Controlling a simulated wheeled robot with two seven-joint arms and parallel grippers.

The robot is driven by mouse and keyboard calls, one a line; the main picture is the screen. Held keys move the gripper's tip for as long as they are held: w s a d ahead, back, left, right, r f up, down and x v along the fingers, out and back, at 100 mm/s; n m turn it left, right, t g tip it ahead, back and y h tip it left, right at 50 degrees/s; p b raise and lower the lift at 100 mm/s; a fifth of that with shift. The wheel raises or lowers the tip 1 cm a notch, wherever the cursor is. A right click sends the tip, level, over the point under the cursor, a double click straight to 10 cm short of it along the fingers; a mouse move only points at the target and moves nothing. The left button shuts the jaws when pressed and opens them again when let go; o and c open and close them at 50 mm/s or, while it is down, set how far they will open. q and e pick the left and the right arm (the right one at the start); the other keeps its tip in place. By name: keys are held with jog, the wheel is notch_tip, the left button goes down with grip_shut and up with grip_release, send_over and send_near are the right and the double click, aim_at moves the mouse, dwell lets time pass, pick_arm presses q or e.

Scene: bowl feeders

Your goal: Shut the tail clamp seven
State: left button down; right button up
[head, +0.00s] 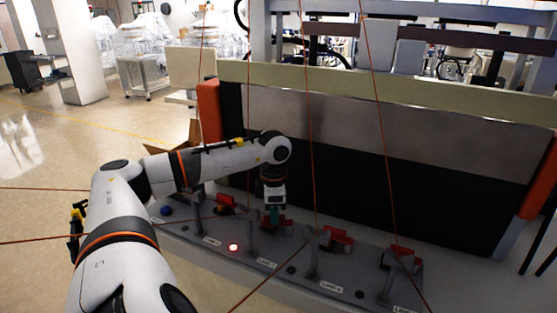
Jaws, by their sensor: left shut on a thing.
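My left gripper (274,213) points straight down over the clamp panel. It is shut on the red handle (283,225) of a clamp, the second from the left in the row. Its fingers hide part of that handle. The label in front of this clamp (267,263) is small and seems to read 7. A lit red lamp (234,247) sits on the panel left of that label. I cannot tell whether the clamp is fully closed. My right gripper does not show.
Other red-handled clamps stand at the left (226,202), right of centre (337,239) and far right (404,252) on the grey panel (215,260). A blue button (166,211) is at its left end. Thin orange cords cross the view. A dark machine front (350,200) rises behind.

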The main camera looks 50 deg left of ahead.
pick_arm(q)
jog(key=m, duration=0.2)
jog(key=shift+w+a+m, duration=0.3)
jog(key=shift+w+a, duration=0.05)
jog(key=shift+w, duration=0.05)
jog(key=shift+w+a+r+m+b, duration=0.1)
jog(key=shift+w+a+m+b, duration=0.1)
jog(key=shift+m, duration=0.55)
jog(key=shift+w+a+r+m+b, duration=0.1)
jog(key=shift+w+a+m, duration=0.05)
jog(key=shift+m, duration=0.6)
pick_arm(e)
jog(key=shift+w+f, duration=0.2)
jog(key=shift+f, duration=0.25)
pick_arm(q)
jog(key=c, duration=1.4)
grip_release()
jog(key=shift+f, duration=0.15)
jog(key=shift+c, duration=0.2)
jog(key=shift+r, duration=0.3)
notch_tip(320, 180, up, 12)
jog(key=shift+f, duration=0.25)
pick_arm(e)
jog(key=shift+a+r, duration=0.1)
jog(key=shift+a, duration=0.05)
